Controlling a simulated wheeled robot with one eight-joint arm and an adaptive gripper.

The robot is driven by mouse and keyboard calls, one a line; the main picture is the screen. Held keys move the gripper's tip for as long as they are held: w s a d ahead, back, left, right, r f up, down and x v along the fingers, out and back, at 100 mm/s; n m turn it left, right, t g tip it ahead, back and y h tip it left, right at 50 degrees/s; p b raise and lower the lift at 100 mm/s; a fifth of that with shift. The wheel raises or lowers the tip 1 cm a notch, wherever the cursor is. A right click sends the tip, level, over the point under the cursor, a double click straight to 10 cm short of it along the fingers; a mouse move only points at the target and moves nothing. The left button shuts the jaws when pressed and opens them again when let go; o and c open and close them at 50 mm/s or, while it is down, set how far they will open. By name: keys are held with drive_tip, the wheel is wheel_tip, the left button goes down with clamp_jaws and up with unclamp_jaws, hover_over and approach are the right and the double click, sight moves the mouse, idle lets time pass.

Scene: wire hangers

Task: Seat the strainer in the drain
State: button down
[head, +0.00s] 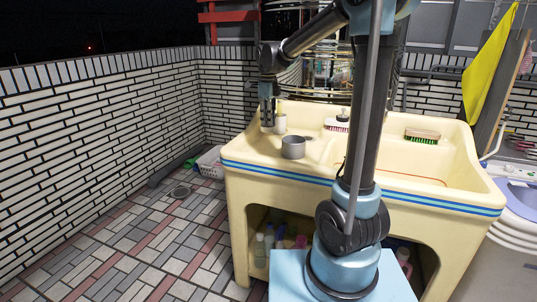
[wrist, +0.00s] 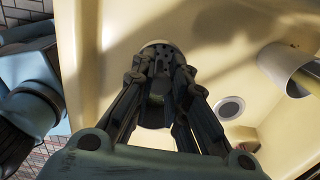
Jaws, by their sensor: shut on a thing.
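My gripper (head: 268,118) hangs pointing down over the left end of the cream sink (head: 250,150). In the wrist view my gripper (wrist: 160,75) has its fingers closed in on a round, perforated piece with a pale rim, which I take for the strainer (wrist: 157,46). The fingers cover much of it, and its height above the sink surface is hard to tell. A grey disc with a white ring, apparently the drain (wrist: 230,107), lies to the right of the fingers, apart from the held piece. In the head view I cannot make out the strainer or drain.
A grey handled pot (head: 293,148) and a pale cup (head: 280,124) stand near my gripper. A cylindrical vessel (wrist: 288,68) shows at right in the wrist view. A tiled wall (head: 90,110) stands at left.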

drive_tip(key=shift+f, duration=4.8)
drive_tip(key=c, duration=1.6)
unclamp_jaws()
drive_tip(key=shift+f, duration=0.15)
